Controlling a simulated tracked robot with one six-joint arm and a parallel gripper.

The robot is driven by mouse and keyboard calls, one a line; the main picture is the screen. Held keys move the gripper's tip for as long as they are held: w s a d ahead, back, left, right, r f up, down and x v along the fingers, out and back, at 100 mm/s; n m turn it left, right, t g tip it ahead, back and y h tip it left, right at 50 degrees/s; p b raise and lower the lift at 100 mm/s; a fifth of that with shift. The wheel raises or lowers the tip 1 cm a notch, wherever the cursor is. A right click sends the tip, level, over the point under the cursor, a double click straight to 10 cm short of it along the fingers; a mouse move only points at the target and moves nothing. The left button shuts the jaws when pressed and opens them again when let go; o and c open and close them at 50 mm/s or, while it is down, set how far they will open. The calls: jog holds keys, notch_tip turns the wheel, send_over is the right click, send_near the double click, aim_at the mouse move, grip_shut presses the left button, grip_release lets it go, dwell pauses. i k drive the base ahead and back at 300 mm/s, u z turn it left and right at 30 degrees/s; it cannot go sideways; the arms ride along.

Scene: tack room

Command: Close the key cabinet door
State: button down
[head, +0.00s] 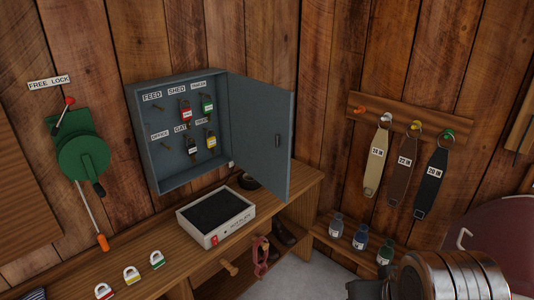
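The grey key cabinet (168,180) hangs on the plank wall at the left of centre. Its door (255,125) is hinged on the cabinet's right side and stands wide open, swung out into the room. A small dark latch or handle (278,140) shows near the door's free edge.
A wooden bench (60,278) runs below, with a white-framed tray (216,214) under the cabinet and padlocks at left. A green lever device (83,158) is on the left wall. A strap rack (410,118) is at right. A banded metal cylinder (455,275) fills the lower right.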

aim_at(259, 111)
jog(key=u, duration=0.55)
jog(key=i, duration=0.8)
jog(key=u, duration=0.45)
